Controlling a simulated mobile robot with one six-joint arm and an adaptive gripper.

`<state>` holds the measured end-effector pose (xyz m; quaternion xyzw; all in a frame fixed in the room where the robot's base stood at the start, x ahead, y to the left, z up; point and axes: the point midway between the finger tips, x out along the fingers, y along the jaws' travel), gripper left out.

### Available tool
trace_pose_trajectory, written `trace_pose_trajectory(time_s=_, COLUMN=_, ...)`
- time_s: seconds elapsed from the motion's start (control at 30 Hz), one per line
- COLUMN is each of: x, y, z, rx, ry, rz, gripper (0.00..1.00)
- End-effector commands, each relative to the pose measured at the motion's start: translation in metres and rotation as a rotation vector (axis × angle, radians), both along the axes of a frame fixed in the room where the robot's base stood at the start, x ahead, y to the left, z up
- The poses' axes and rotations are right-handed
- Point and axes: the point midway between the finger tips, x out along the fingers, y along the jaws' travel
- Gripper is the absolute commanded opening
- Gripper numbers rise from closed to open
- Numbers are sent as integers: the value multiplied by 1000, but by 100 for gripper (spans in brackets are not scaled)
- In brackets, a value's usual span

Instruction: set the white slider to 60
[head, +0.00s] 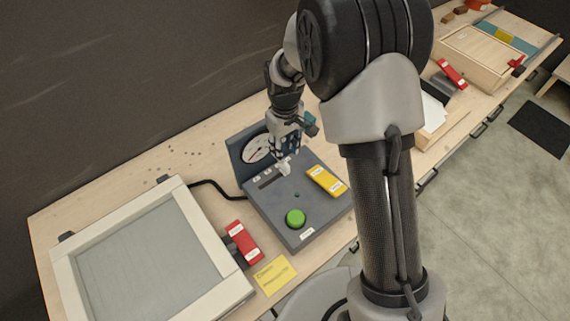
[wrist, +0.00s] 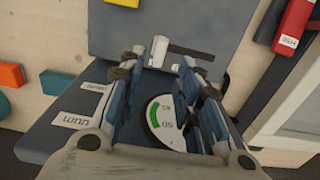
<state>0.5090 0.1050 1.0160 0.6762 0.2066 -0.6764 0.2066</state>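A dark grey control box (head: 320,213) stands on the table. The white slider knob (head: 285,169) is at the right end of the visible dark slot on the box top. In the wrist view the knob (wrist: 159,49) shows at the left end of the slot (wrist: 192,51). My gripper (head: 283,160) reaches down over it. In the wrist view the fingers (wrist: 158,62) are spread on either side of the knob, with gaps that look clear; contact is hard to tell. A round dial (head: 256,148) is on the box's back panel; its reading is partly hidden by my fingers in the wrist view (wrist: 160,118).
A red labelled block (head: 244,242), a yellow note (head: 275,275) and a large framed panel (head: 62,270) lie nearby. A black cable (head: 212,184) runs to the box.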

Motion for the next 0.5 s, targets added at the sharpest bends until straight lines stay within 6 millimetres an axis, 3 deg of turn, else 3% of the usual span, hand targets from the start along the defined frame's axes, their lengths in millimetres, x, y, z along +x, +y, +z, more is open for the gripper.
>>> trace_pose_trajectory(time_s=0.03, x=-1, y=0, z=-15, rx=-1, ry=4, rz=0, gripper=32)
trace_pose_trajectory(time_s=0.2, x=-1, y=0, z=-48, rx=-1, ry=3, rz=0, gripper=32)
trace_pose_trajectory(time_s=0.5, x=0, y=0, z=-77, rx=0, ry=0, rz=0, gripper=32)
